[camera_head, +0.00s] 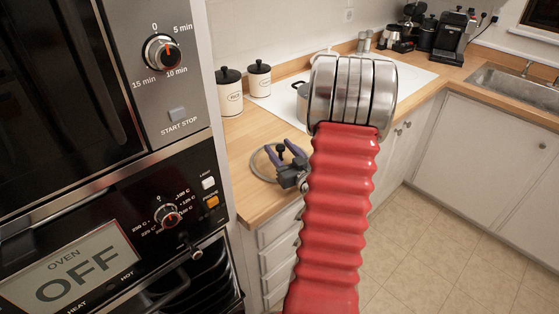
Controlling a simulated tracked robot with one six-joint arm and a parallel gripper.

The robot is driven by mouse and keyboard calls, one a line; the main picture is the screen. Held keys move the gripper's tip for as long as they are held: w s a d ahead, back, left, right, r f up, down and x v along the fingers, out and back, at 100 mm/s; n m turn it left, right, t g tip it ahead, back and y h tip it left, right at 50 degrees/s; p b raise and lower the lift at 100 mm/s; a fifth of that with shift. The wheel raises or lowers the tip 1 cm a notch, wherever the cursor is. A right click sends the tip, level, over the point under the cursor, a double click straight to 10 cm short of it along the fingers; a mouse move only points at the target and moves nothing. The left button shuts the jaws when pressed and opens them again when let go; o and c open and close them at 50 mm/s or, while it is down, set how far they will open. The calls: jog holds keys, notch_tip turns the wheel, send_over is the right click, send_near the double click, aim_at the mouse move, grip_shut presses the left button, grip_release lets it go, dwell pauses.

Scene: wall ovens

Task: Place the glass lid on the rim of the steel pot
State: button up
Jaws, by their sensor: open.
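The glass lid (257,172) lies on the wooden counter beside the oven; its grey rim shows as a curved edge left of my gripper. My gripper (279,149) has purple fingers and is open at the lid's right side. A dark knob (281,152), apparently the lid's, shows between the fingers; I cannot tell whether they touch it. My gripper hides the lid's right part. The steel pot (301,98) stands farther back on the white hob, mostly hidden behind my arm's steel joint. Only its left side shows, and its rim is largely hidden.
Two white canisters (229,98) with black lids stand at the back left, near the pot. The oven (120,200) rises close on the left. The white hob (410,75) has bare surface to the right. A coffee machine (453,38) and sink (515,88) are far right.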

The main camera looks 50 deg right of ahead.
grip_shut()
dwell(0.6)
